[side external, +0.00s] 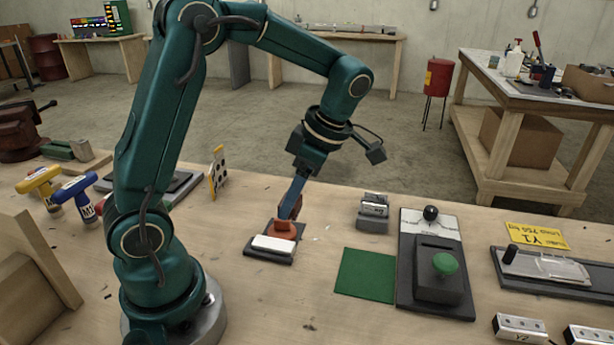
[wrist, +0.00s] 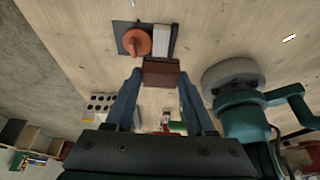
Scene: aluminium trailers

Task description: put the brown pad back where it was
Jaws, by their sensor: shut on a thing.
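My gripper (wrist: 161,80) has its two blue fingers shut on the brown pad (wrist: 161,71), a small reddish-brown block between the fingertips. In the side view my gripper (side external: 291,207) points down near a small dark base plate (side external: 254,254). That plate carries an orange-brown round knob (side external: 284,229) and a white block (side external: 274,243). In the wrist view the knob (wrist: 137,42) and the white block (wrist: 162,41) lie just beyond the pad. The pad is partly hidden in the side view, and I cannot tell whether it touches anything below.
A grey block (side external: 373,213) stands behind the mat. A spotted yellow-edged plate (side external: 217,172) stands at the left. Bare wood lies in front of the base plate.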

